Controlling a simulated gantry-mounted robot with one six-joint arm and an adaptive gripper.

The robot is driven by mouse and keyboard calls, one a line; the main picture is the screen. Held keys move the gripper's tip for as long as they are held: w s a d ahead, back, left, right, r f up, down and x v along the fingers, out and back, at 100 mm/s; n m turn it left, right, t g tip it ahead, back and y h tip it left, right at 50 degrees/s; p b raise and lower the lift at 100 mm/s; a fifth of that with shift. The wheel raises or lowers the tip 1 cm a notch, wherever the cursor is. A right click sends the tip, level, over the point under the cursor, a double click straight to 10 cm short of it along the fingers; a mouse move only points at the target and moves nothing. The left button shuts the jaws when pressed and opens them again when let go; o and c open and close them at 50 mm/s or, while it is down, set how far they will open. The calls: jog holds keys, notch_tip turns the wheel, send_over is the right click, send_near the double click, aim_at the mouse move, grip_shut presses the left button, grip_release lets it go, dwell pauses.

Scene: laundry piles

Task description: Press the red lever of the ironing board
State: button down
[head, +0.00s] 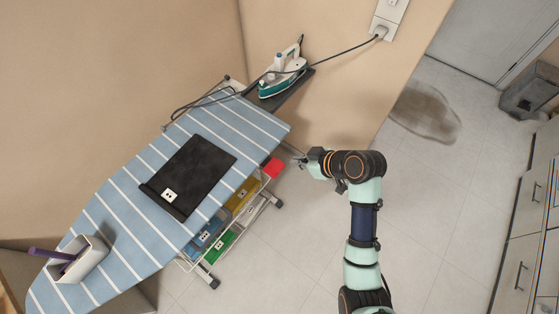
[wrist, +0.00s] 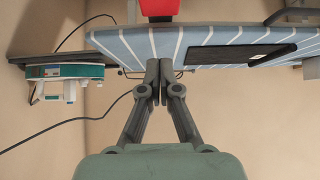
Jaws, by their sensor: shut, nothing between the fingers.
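The ironing board (head: 122,182) has a blue cover with white stripes and runs diagonally across the left half of the head view. The red lever (head: 273,167) sticks out under its right edge. In the wrist view the red lever (wrist: 159,8) shows at the top centre, beside the striped board edge (wrist: 205,36). My gripper (head: 300,161) is just right of the red lever, with a small gap between them. In the wrist view my gripper (wrist: 159,82) has its fingertips together and nothing between them. The lever's mounting is hidden.
A teal and white iron (head: 281,75) rests at the board's far end, its cord running to a wall socket (head: 380,31). A folded dark cloth (head: 195,168) and a white box (head: 80,262) lie on the board. Coloured bins (head: 208,234) stand below.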

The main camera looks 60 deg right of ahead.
jog(key=b, duration=0.4)
send_over(273, 167)
jog(key=s, duration=0.3)
notch_tip(273, 167, down, 7)
jog(key=shift+w+a+f, duration=0.1)
jog(key=shift+a+f, duration=0.05)
notch_tip(273, 167, down, 3)
jog(key=shift+w+r+b, duration=0.15)
jog(key=shift+b, duration=0.2)
jog(key=shift+f, duration=0.6)
